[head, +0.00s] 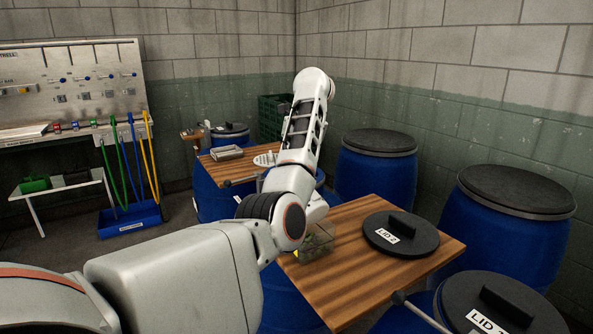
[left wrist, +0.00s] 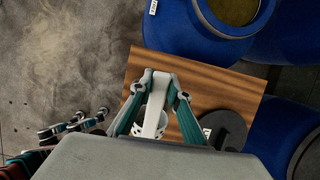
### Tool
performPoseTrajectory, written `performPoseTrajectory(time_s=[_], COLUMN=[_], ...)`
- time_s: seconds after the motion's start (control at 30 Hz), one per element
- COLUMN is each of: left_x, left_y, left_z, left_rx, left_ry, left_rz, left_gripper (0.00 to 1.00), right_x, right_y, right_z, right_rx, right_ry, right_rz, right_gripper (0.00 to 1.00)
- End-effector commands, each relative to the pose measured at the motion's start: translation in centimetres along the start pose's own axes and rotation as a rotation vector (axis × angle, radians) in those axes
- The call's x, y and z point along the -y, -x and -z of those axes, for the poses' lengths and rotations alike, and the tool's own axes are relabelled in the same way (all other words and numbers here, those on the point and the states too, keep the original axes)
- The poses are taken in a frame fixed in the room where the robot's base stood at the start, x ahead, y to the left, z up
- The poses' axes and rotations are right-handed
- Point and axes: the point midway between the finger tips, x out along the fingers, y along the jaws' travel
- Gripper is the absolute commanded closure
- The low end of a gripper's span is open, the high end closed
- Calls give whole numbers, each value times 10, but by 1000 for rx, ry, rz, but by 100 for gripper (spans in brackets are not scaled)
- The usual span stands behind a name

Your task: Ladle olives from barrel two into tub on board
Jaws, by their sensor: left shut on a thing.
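In the left wrist view my left gripper (left wrist: 155,92) is shut on a white handle (left wrist: 154,118). A white perforated bowl (left wrist: 138,123) shows beside it, partly hidden by a finger; I take this to be the ladle. In the head view my arm crosses the middle and its gripper is hidden. A small clear tub (head: 316,244) with greenish contents and a yellow corner sits on the near wooden board (head: 345,290), beside my arm. An open blue barrel (left wrist: 230,35) with olive-coloured contents shows in the left wrist view.
A dark lid marked LID 2 (head: 400,234) lies on the near board. Lidded blue barrels (head: 375,180) stand along the right wall. A second board holds a metal tray (head: 227,152) and a white perforated object (head: 265,159). Another lid (head: 500,303) is at front right.

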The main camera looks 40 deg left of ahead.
Motion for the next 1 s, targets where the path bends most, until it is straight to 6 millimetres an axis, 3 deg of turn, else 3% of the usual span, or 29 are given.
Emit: performPoseTrajectory(time_s=[0.43, 1.0], left_x=[0, 0], left_y=[-23, -26], left_z=[-5, -7], left_rx=[-136, -183], left_ry=[1, 0], left_rz=[-3, 0], left_gripper=[100, 100], right_x=[-1, -4], right_y=[-6, -8], right_z=[-15, -10], right_rx=[14, 3], right_ry=[11, 18], right_rz=[-5, -12], right_gripper=[60, 60])
